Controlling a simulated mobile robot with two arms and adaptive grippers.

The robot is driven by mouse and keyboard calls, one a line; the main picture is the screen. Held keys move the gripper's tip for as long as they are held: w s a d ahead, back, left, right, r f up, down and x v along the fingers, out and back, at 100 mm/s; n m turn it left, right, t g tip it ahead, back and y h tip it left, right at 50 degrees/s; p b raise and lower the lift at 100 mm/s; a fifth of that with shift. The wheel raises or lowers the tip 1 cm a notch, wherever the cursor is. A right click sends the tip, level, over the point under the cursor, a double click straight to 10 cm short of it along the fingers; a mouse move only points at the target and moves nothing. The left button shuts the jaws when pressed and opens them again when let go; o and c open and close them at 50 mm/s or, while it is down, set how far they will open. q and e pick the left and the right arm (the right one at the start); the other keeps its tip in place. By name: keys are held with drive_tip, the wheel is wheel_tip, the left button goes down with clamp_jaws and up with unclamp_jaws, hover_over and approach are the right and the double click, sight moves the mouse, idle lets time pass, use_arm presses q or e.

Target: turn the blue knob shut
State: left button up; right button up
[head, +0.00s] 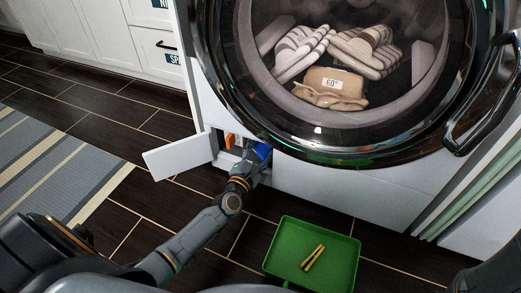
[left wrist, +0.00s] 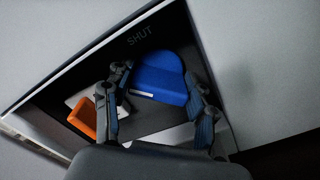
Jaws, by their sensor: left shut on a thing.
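The blue knob (head: 263,150) sits inside a small open hatch at the lower front of the washing machine. In the left wrist view the blue knob (left wrist: 161,77) shows large between the fingers, below the word SHUT on the recess wall. My left gripper (head: 258,158) reaches into the hatch, and in the left wrist view (left wrist: 160,95) its two fingers are on either side of the knob, shut on it. The fingers hide part of the knob's lower sides. My right gripper is not in view.
An orange part (head: 230,141) is beside the knob in the recess. The hatch door (head: 180,157) hangs open to the left. The washer (head: 350,178) holds striped laundry.

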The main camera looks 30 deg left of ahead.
use_arm(q)
drive_tip(key=shift+m, duration=0.3)
drive_tip(key=m+p, duration=0.2)
drive_tip(key=m, duration=0.1)
drive_tip(key=shift+d+m, duration=0.1)
drive_tip(key=shift+m, duration=0.2)
drive_tip(key=shift+f+m+p, duration=0.1)
drive_tip(key=shift+m+p, duration=0.95)
drive_tip(key=shift+m, duration=1.15)
drive_tip(key=o, duration=1.2)
drive_tip(key=shift+c, duration=0.2)
